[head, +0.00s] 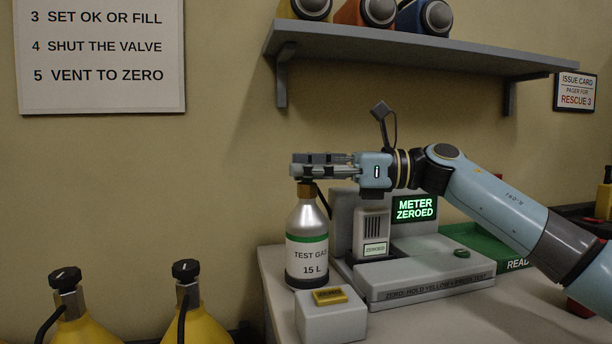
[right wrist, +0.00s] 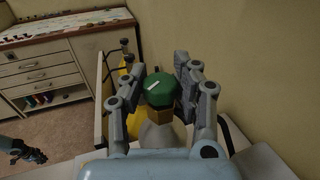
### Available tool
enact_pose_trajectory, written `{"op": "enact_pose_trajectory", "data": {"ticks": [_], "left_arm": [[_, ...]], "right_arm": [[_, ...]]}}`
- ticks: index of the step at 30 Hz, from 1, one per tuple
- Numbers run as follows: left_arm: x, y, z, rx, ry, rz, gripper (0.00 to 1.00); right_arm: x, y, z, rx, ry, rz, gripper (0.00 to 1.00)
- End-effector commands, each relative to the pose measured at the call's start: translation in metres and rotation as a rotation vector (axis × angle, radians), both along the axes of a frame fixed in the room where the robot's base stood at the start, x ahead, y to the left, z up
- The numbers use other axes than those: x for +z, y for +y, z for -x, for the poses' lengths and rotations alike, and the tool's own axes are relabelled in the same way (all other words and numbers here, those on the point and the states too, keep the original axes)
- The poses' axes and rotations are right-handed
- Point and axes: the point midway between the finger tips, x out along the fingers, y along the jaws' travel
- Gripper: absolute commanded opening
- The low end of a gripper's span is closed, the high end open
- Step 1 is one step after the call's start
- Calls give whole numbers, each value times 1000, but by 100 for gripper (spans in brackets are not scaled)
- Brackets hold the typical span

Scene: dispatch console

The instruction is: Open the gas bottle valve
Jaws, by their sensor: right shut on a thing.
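The gas bottle (head: 307,240) is a silver cylinder labelled TEST GAS 15 L, with a green band, standing upright at the left end of the counter. Its brass neck (head: 306,188) shows just below my right gripper (head: 299,165). In the right wrist view the green valve knob (right wrist: 160,90), with a white mark on top, sits between the two finger pads, and my right gripper is shut on it. In the head view the fingers hide the knob. What looks like my left gripper (right wrist: 22,150) is at the left edge of the right wrist view, away from the bottle.
A grey test station (head: 425,280) with a METER ZEROED screen (head: 415,209) holds a meter (head: 372,232) right of the bottle. A white box with a yellow button (head: 330,296) stands in front. Yellow cylinders (head: 190,310) stand at lower left. A shelf (head: 420,55) hangs above.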

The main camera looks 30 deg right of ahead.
Motion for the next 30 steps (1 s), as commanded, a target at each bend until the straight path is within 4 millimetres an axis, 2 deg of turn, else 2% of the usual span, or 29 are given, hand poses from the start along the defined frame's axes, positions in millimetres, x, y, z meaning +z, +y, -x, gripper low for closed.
{"op": "enact_pose_trajectory", "data": {"ticks": [24,25,30], "left_arm": [[-3,0,1,0,1,0,0],[-3,0,1,0,1,0,0],[-3,0,1,0,1,1,0]], "right_arm": [[-1,-1,0,9,2,3,0],[-1,-1,0,9,2,3,33],[-1,0,0,9,1,2,55]]}}
